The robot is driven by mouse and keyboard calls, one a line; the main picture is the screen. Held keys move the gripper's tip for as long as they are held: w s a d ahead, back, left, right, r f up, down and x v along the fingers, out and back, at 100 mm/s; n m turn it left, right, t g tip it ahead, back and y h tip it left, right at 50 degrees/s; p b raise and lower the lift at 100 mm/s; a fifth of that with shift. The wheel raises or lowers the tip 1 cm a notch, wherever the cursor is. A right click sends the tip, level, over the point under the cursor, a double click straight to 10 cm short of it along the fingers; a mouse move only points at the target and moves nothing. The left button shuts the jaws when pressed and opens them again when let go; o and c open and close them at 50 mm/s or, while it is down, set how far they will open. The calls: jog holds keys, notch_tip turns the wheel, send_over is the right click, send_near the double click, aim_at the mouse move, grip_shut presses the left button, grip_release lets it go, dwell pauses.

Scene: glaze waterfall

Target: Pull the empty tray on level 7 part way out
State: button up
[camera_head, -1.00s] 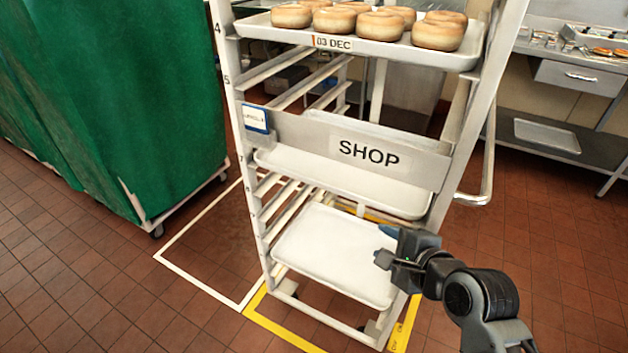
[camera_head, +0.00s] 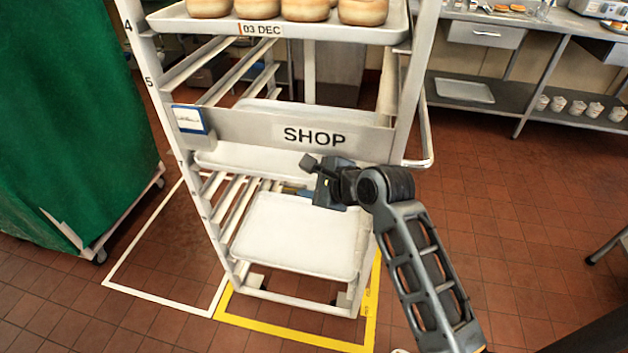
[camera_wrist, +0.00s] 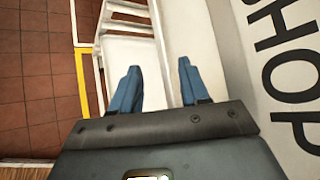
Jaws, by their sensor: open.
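The level 7 tray (camera_head: 240,159) is pale, and its bare part shows under the SHOP board on the rack; the board hides much of it. Its pale surface also shows in the wrist view (camera_wrist: 185,28). My gripper (camera_head: 298,182) is in front of the rack, just below the board, close to this tray's front edge. In the wrist view its two blue fingers (camera_wrist: 157,85) are apart with nothing seen held between them. Whether they touch the tray, I cannot tell.
The SHOP board (camera_head: 312,136) crosses the rack front just above my gripper. An empty lower tray (camera_head: 295,240) sits below. A tray of buns (camera_head: 280,30) is above. A green covered rack (camera_head: 70,130) stands left. Floor at right is open.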

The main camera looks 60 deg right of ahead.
aim_at(291, 181)
jog(key=shift+x, duration=2.95)
jog(key=shift+c, duration=0.2)
jog(key=shift+f, duration=0.1)
grip_shut()
jog(key=shift+a, duration=0.1)
